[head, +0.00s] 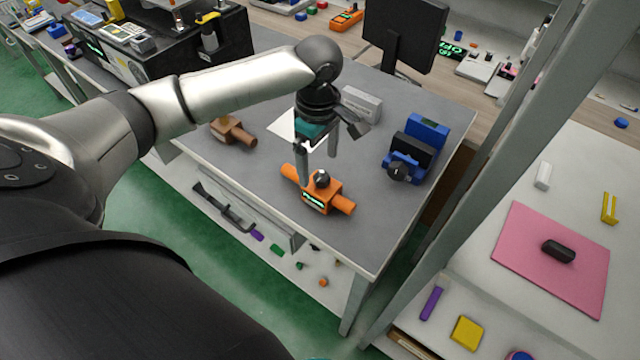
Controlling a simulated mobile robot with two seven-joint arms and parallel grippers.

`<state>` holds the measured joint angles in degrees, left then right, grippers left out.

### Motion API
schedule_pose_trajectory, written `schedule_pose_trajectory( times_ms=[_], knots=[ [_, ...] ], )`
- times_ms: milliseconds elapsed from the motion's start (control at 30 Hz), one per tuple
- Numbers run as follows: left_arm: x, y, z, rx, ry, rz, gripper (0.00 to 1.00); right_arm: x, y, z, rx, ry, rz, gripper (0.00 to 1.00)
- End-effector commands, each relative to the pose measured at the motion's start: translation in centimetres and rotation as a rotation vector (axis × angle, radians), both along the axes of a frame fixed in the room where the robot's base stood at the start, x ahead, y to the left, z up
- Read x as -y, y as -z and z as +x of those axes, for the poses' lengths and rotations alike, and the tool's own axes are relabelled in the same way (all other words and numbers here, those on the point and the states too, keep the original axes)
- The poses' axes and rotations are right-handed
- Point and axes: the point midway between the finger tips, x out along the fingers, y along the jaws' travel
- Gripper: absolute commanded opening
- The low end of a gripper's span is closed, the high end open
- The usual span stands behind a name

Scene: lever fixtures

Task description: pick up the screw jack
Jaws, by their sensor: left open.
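My left gripper (317,168) is open and points down over the grey table (400,225). Its fingers are just above and behind an orange fixture (322,193) with a black knob, a small lit display and a round stub at each end. Nothing shows between the fingers. A blue fixture (418,135) with black parts and a black knob stands to the right, apart from the gripper. No label tells me which of these is the screw jack. My right gripper is not in view.
A grey-white block (361,104) and a white sheet (284,126) lie behind the gripper. A black monitor (405,32) stands at the back. A metal post (500,150) rises right of the table. The table's front right is clear.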

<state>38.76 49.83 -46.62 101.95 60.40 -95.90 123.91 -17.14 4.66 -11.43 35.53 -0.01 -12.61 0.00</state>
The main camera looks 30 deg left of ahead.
Motion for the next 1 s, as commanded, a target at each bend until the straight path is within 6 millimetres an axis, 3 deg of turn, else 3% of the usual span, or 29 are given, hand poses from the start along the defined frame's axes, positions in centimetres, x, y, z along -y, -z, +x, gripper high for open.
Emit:
schedule_pose_trajectory(
  times_ms=[100, 333, 600, 933, 1000],
  knots=[
    [0.0, 1.9, 0.0, 0.0, 0.0, 0.001, 1.0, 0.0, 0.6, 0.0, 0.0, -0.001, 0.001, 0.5],
    [0.1, 3.4, 0.0, 0.0, 0.001, 0.001, 1.0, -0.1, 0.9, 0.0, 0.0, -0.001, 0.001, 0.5],
    [0.3, 7.3, -0.1, 0.001, 0.001, 0.002, 1.0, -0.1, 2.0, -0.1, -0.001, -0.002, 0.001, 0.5],
    [0.4, 7.9, -0.1, 0.003, 0.002, 0.001, 1.0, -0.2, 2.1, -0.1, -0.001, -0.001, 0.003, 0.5],
    [0.4, 7.8, -0.1, 0.003, 0.002, 0.001, 0.92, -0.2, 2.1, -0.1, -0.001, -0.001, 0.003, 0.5]
  ],
)
